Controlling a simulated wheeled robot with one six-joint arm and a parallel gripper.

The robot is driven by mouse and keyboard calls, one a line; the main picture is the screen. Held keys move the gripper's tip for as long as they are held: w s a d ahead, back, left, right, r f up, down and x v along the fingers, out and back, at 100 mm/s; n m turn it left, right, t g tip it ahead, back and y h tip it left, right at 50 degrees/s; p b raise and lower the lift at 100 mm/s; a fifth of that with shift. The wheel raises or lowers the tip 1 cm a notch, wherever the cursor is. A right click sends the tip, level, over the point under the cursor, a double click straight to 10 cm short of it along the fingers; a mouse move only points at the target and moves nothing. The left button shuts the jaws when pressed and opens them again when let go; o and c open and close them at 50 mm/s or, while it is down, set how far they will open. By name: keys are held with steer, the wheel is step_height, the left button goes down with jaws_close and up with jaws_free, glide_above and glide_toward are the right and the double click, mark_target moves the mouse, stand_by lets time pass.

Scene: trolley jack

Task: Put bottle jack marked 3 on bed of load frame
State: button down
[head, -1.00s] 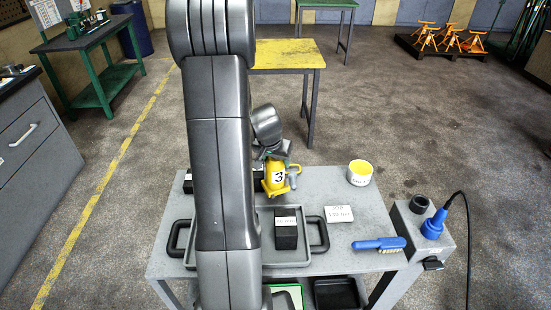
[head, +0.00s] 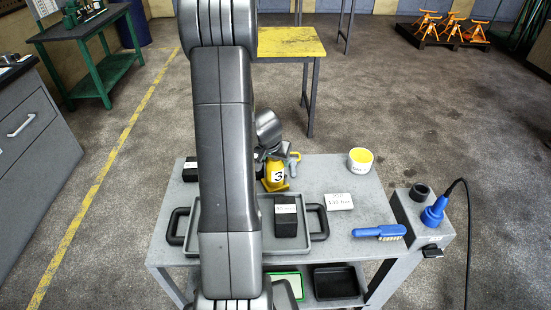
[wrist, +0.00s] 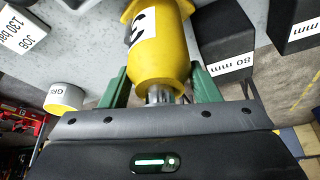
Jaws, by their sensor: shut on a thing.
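The yellow bottle jack marked 3 (head: 274,182) is at the back of the grey trolley top, just behind the grey tray, and looks about upright. In the head view I cannot tell if its base touches the trolley. My gripper (head: 268,152) is partly hidden behind my arm. In the wrist view the green fingers of my gripper (wrist: 160,88) are closed around the neck end of the yellow jack (wrist: 160,55), and part of its 3 label shows. I cannot make out a load frame in either view.
The grey tray (head: 283,251) holds a labelled black block (head: 285,220). A yellow-lidded tub (head: 360,161), a white "JOB 130 bar" card (head: 339,201) and a blue brush (head: 378,232) lie to the right. A yellow-topped table (head: 290,42) stands behind. Open floor lies right of the trolley.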

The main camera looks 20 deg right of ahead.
steer(key=shift+w, duration=0.1)
steer(key=shift+c, duration=2.4)
jaws_free()
